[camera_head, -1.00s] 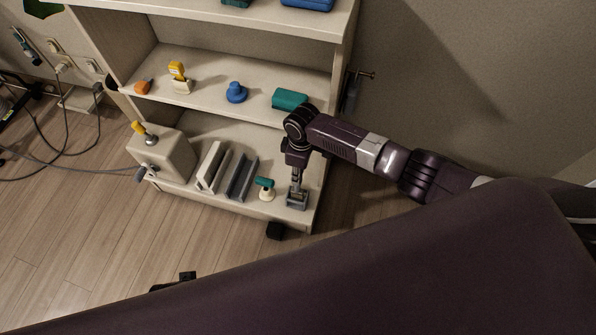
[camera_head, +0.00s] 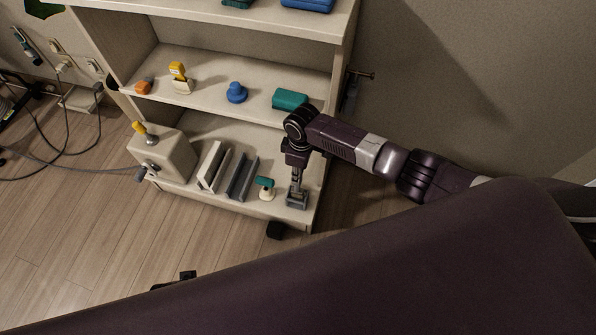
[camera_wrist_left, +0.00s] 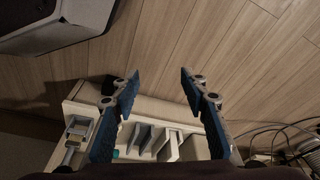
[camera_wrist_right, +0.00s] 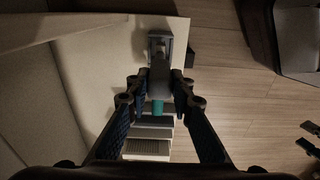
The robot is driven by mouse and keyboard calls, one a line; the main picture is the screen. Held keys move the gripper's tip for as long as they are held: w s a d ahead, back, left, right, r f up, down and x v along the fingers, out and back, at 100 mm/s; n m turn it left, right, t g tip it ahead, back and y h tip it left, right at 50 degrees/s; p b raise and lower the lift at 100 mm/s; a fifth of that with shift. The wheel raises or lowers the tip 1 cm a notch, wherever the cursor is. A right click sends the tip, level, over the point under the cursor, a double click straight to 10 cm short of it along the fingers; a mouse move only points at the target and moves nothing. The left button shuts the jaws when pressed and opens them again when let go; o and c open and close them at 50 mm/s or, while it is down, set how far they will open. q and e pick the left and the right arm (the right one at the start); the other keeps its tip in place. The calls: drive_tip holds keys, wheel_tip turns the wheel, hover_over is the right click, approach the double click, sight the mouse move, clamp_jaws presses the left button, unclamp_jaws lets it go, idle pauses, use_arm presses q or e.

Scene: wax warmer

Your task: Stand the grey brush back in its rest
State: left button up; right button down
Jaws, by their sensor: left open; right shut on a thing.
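The grey brush (camera_wrist_right: 160,78) is between the fingers of my right gripper (camera_wrist_right: 160,86), which is shut on it. In the head view my right gripper (camera_head: 297,178) points down over the grey rest (camera_head: 297,201) at the right end of the bottom shelf. The brush's lower end is at the rest, which also shows in the right wrist view (camera_wrist_right: 160,40). I cannot tell whether the brush is fully seated. My left gripper (camera_wrist_left: 158,80) is open and empty. The left wrist view shows the rest (camera_wrist_left: 78,128) at its lower left.
Left of the rest stand a teal-topped brush (camera_head: 266,188), grey upright racks (camera_head: 241,178) and a beige warmer box (camera_head: 163,158). The middle shelf (camera_head: 212,94) above holds a teal block (camera_head: 290,99) and a blue knob (camera_head: 236,92). Floor in front is mostly clear.

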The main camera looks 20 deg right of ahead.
use_arm(q)
drive_tip(key=shift+s+f, duration=0.2)
drive_tip(key=shift+f, duration=0.4)
drive_tip(key=shift+f, duration=0.2)
use_arm(e)
drive_tip(key=shift+f, duration=0.3)
use_arm(q)
drive_tip(key=shift+w+r, duration=0.3)
drive_tip(key=shift+r, duration=0.3)
drive_tip(key=shift+s, duration=0.1)
use_arm(e)
drive_tip(key=shift+f, duration=0.1)
use_arm(q)
drive_tip(key=shift+s+r+b, duration=0.1)
drive_tip(key=shift+r+b, duration=0.25)
drive_tip(key=shift+b, duration=0.05)
use_arm(e)
drive_tip(key=shift+f, duration=0.15)
